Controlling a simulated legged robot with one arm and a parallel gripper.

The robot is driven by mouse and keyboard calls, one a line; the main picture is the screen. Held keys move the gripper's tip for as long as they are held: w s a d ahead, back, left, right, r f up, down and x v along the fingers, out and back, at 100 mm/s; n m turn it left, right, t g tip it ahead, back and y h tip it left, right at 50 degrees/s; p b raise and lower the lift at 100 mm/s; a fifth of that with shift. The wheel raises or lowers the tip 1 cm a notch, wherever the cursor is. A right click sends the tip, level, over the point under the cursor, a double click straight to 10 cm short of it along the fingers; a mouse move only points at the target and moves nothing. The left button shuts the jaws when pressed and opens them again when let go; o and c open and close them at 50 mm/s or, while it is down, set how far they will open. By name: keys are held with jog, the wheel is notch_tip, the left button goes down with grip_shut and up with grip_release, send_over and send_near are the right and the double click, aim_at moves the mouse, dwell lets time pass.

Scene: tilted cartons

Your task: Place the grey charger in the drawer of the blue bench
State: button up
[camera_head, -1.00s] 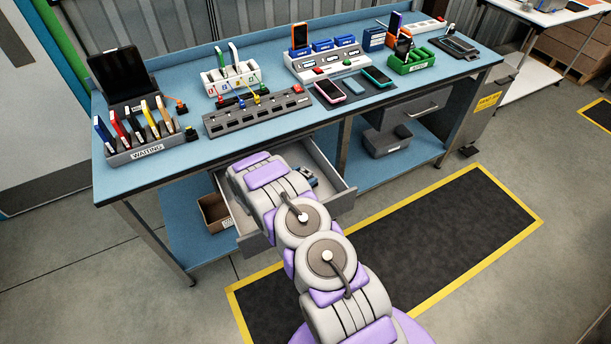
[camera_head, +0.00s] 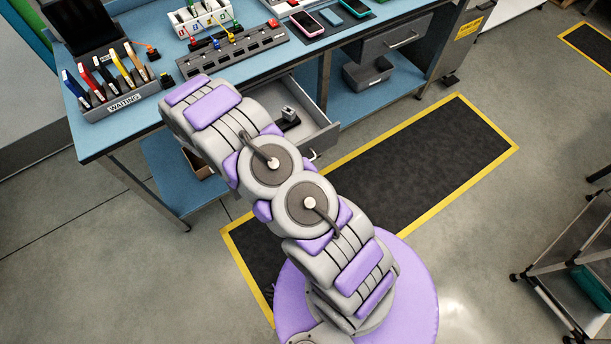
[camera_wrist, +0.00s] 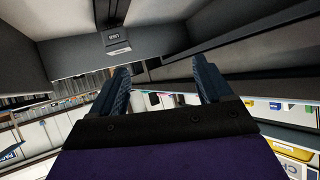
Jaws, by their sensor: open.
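The open drawer (camera_head: 314,112) of the blue bench (camera_head: 100,138) is in the middle of the head view, partly behind my arm. A small grey block, which looks like the charger (camera_head: 289,113), sits inside it with a dark part beside or under it. In the wrist view the charger (camera_wrist: 117,42) shows a light label and rests against the drawer's grey inner surface (camera_wrist: 165,38). My gripper (camera_wrist: 162,82) has its two blue fingers spread with nothing between them. It is apart from the charger. My arm hides the gripper in the head view.
A waiting rack (camera_head: 120,100) with several upright devices stands on the bench top at left. A grey box (camera_head: 368,74) lies on the lower shelf, right of the drawer. A cart (camera_head: 565,270) stands at far right.

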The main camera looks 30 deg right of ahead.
jog(key=w+a+r+n+t+y, duration=0.1)
jog(key=a+r+n+y, duration=0.1)
jog(key=a+r+y, duration=0.35)
jog(key=a+r+n+t+y, duration=0.1)
jog(key=a+r+n+y, duration=0.2)
jog(key=a+r, duration=0.6)
jog(key=s+a+r+n+g+y, duration=0.1)
jog(key=s+r+n+g+y, duration=0.15)
jog(key=s+r, duration=0.5)
jog(key=s+r+n+g+y, duration=0.1)
jog(key=s+r+n+g, duration=0.15)
jog(key=s, duration=0.65)
jog(key=s+r+n+g+y, duration=0.1)
jog(key=s+r, duration=0.3)
jog(key=s, duration=0.6)
jog(key=s+d+g+h, duration=0.1)
jog(key=s+d, duration=0.2)
jog(key=s, duration=0.5)
jog(key=s+d+r+g+h, duration=0.1)
jog(key=s+d+g, duration=0.1)
jog(key=s, duration=0.5)
jog(key=s+d+r+n+g+h, duration=0.1)
jog(key=s+d, duration=0.4)
jog(key=s, duration=0.3)
jog(key=shift+s+r+g, duration=0.2)
jog(key=shift+s+g, duration=0.1)
jog(key=shift+g, duration=0.1)
jog(key=shift+a, duration=0.1)
jog(key=shift+c, duration=0.3)
